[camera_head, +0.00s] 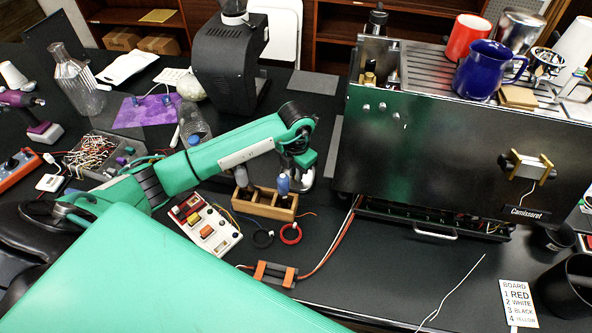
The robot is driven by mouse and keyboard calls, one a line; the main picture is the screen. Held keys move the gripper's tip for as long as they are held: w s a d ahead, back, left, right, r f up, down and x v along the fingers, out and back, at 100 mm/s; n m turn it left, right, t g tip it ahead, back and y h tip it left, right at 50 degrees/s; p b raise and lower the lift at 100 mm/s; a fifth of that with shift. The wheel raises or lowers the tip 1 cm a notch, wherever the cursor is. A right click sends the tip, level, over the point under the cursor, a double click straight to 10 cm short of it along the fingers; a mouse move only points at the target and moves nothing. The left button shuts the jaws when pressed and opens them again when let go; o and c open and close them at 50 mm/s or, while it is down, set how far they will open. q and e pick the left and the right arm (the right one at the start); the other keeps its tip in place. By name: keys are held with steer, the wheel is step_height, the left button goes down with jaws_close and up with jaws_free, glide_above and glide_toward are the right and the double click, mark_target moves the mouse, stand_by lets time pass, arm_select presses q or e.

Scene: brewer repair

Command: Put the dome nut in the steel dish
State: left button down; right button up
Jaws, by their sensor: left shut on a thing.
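My left gripper (297,172) reaches in from the left and points down over the black worktop, just behind the wooden block. My right gripper is not in view.
The black brewer (450,140) stands to the right, with cups on top. A grinder (229,62) stands behind. A switch box (208,226) and wires lie in front.

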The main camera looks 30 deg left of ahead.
arm_select(q)
steer(key=c, duration=1.4)
jaws_free()
steer(key=shift+c, duration=0.2)
steer(key=shift+r, duration=0.1)
steer(key=shift+w+r, duration=0.1)
steer(key=shift+r, duration=0.2)
step_height(320, 180, up, 11)
steer(key=b, duration=0.4)
steer(key=shift+r, duration=0.2)
